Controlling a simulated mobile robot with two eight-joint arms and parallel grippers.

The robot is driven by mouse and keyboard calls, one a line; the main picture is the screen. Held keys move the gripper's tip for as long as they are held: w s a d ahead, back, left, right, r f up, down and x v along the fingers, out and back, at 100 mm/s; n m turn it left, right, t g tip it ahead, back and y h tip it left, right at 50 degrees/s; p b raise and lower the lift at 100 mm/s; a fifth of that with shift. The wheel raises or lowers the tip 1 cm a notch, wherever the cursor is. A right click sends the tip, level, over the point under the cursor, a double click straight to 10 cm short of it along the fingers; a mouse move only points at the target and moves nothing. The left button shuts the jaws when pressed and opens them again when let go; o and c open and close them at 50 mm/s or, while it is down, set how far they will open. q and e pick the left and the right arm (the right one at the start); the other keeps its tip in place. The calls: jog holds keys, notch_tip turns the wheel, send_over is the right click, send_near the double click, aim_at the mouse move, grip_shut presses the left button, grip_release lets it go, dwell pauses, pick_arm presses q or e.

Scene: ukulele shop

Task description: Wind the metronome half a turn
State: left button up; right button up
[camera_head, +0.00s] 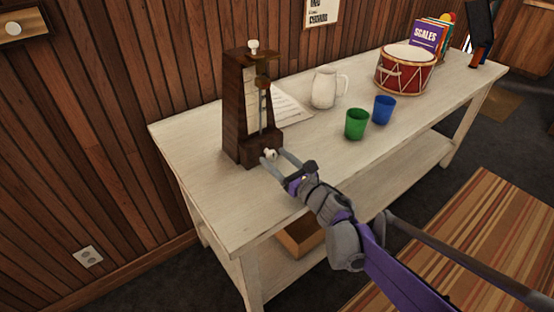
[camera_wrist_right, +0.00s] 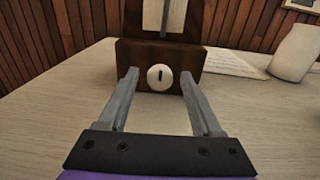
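The metronome (camera_head: 240,112) is a dark brown wooden pyramid shape standing upright at the left end of the white table. It has a pale front panel and a pendulum rod with a weight. A small white round winding knob (camera_head: 271,155) sits low on its base. In the right wrist view the knob (camera_wrist_right: 159,77) has a dark, near-upright mark. My right gripper (camera_head: 270,157) is open, with its two fingers (camera_wrist_right: 158,80) on either side of the knob. A gap shows between each finger and the knob in the wrist view. My left gripper is not in view.
On the white table (camera_head: 200,170) are a sheet of paper (camera_head: 290,108), a white pitcher (camera_head: 325,88), a green cup (camera_head: 356,124), a blue cup (camera_head: 383,109), a red drum (camera_head: 404,70) and books (camera_head: 428,38). The wooden wall is close behind. The table's front left is clear.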

grip_shut()
jog(key=shift+m, duration=0.3)
jog(key=m+p, duration=0.1)
jog(key=m, duration=0.1)
jog(key=shift+m, duration=0.3)
jog(key=shift+d+m, duration=0.1)
jog(key=shift+m, duration=1.7)
jog(key=shift+f, duration=0.1)
jog(key=shift+o, duration=0.9)
grip_release()
